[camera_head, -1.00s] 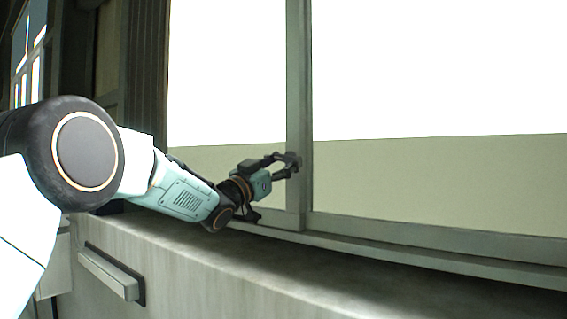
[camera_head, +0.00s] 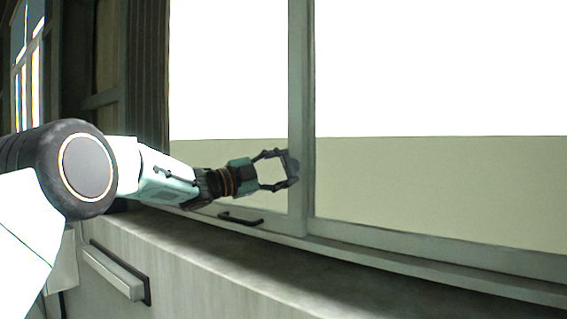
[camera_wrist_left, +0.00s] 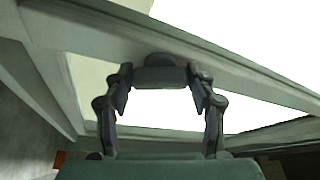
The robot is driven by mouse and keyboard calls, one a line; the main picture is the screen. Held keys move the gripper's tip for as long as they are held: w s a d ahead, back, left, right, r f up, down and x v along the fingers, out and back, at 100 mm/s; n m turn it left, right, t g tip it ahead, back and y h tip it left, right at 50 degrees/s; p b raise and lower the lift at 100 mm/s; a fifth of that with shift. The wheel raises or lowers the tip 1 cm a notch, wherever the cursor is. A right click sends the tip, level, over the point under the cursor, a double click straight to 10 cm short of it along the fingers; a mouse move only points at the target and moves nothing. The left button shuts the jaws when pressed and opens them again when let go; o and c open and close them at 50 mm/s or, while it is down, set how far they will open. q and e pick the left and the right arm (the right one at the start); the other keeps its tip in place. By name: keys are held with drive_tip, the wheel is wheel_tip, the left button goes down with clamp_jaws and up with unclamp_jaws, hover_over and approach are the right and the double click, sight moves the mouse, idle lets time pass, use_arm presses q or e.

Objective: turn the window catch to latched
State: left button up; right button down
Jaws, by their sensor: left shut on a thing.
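The window catch (camera_head: 292,168) is a small dark piece on the upright middle stile of the window (camera_head: 300,100). In the left wrist view the catch (camera_wrist_left: 160,76) is a dark bar with a rounded hub behind it, lying across between the fingertips. My left gripper (camera_head: 288,169) reaches it from the left, its fingers spread around the bar's width and closed on its two ends. It also shows in the left wrist view (camera_wrist_left: 158,84). In the head view the fingers partly hide the catch. My right gripper is in neither view.
A dark pull handle (camera_head: 240,219) sits on the lower window rail, below my left gripper. A grey sill (camera_head: 250,260) runs under the window, with a pale bar handle (camera_head: 115,272) on its front at left. The sill top looks clear.

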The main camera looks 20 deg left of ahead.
use_arm(q)
drive_tip(key=m+g+p, duration=0.1)
drive_tip(key=m, duration=0.1)
drive_tip(key=m+p, duration=0.1)
drive_tip(key=m, duration=0.2)
drive_tip(key=shift+r+g+y, duration=0.15)
drive_tip(key=shift+g+y, duration=0.25)
drive_tip(key=shift+f, duration=0.2)
drive_tip(key=o, duration=1.2)
drive_tip(key=shift+s+r, duration=0.25)
drive_tip(key=shift+s, duration=0.1)
drive_tip(key=shift+c, duration=0.2)
drive_tip(key=shift+w, duration=0.1)
drive_tip(key=shift+w, duration=0.1)
drive_tip(key=shift+a, duration=0.15)
